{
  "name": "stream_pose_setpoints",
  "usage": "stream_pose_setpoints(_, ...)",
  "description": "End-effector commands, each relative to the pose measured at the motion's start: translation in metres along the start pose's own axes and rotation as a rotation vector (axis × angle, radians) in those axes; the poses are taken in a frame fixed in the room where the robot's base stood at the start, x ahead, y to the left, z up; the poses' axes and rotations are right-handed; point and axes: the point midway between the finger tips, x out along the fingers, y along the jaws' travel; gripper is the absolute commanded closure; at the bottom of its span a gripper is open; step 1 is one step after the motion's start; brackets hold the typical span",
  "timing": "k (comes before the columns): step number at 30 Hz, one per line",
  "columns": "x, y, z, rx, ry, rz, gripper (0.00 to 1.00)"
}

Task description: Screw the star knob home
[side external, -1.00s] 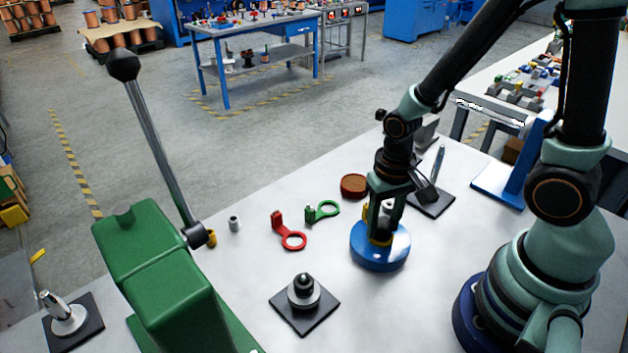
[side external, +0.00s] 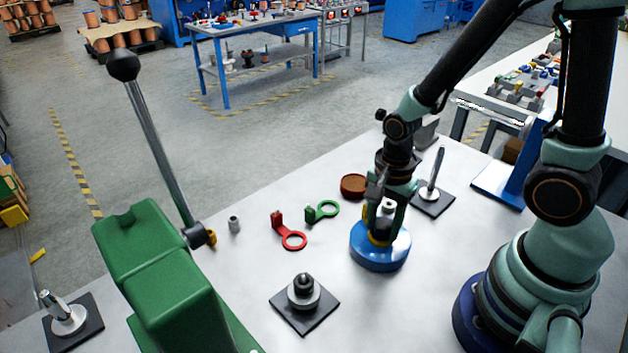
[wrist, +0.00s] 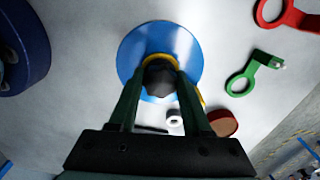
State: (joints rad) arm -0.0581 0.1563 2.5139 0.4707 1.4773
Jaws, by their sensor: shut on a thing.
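The star knob (wrist: 160,78) is a dark lobed piece between my fingertips in the wrist view. It sits over the middle of a round blue base (side external: 380,259), inside a yellow part (wrist: 176,60) whose edge shows around it. My gripper (side external: 381,236) points straight down over the blue base and is shut on the knob. Both fingers (wrist: 157,88) reach its sides in the wrist view. In the side view the fingers hide most of the knob. The thread and any gap under the knob are hidden.
Left of the base lie a red ring tool (side external: 290,239) and a green ring tool (side external: 324,210). A brown round dish (side external: 353,185) and a rod on a dark plate (side external: 433,190) stand behind. A black-topped post (side external: 303,290) stands in front; a green lever machine (side external: 165,270) is at left.

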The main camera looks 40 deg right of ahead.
Motion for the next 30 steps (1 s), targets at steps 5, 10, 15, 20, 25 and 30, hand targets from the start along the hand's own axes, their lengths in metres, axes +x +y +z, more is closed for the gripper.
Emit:
stream_pose_setpoints(5,-0.0002,-0.0001,-0.0004,0.228,0.0,0.0,1.0)
stream_pose_setpoints(10,-0.0001,0.0,-0.0004,0.415,0.0,0.001,1.0)
stream_pose_setpoints(15,-0.0001,0.0001,-0.0004,0.48,0.0,0.001,1.0)
stream_pose_setpoints(20,-0.0001,0.0001,-0.0005,0.478,0.0,0.001,1.0)
stream_pose_setpoints(25,0.0,0.0002,-0.0004,0.477,0.0,0.001,0.16)
stream_pose_setpoints(30,0.0001,0.0001,-0.0002,0.475,0.0,0.001,0.16)
